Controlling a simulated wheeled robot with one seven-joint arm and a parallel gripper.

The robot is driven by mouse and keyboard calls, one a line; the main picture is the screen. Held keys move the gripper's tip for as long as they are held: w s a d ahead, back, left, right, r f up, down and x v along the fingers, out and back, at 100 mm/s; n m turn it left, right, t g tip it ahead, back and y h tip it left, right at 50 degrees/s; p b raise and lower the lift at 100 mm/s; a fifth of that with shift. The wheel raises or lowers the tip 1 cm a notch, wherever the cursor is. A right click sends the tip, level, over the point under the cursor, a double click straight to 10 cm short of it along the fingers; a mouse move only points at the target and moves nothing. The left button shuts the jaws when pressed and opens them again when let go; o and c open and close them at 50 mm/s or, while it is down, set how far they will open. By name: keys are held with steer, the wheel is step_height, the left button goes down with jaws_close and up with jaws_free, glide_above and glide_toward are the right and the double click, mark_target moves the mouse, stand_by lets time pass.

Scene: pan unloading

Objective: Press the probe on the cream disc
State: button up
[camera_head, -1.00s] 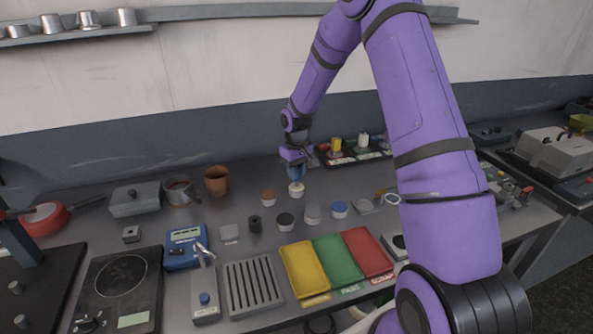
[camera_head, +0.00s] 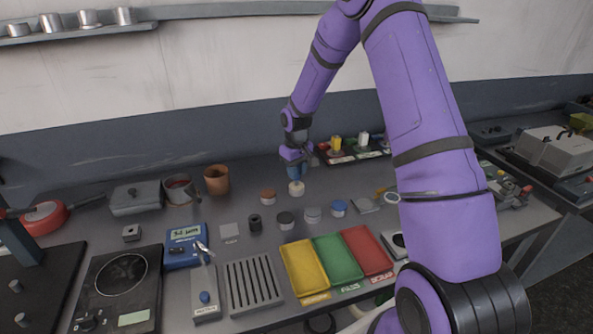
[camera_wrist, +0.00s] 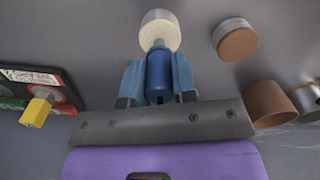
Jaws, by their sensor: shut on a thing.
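The cream disc (camera_head: 296,188) stands on the metal bench, below my gripper (camera_head: 295,174). It also shows in the wrist view (camera_wrist: 160,28) at the top middle. My gripper is shut on the blue probe (camera_wrist: 158,75), which sits between its two blue-grey fingers. The probe's tip meets the cream disc's top face in the wrist view; the exact contact point is small.
A brown disc (camera_head: 267,197) stands left of the cream one, with dark, grey and blue discs (camera_head: 339,208) nearer the front. A terracotta pot (camera_head: 216,180) is behind left. Yellow, green and red trays (camera_head: 367,252) lie in front. A rack of coloured blocks (camera_head: 350,155) is behind right.

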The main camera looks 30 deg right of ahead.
stand_by(0.3)
steer(key=shift+r, duration=2.5)
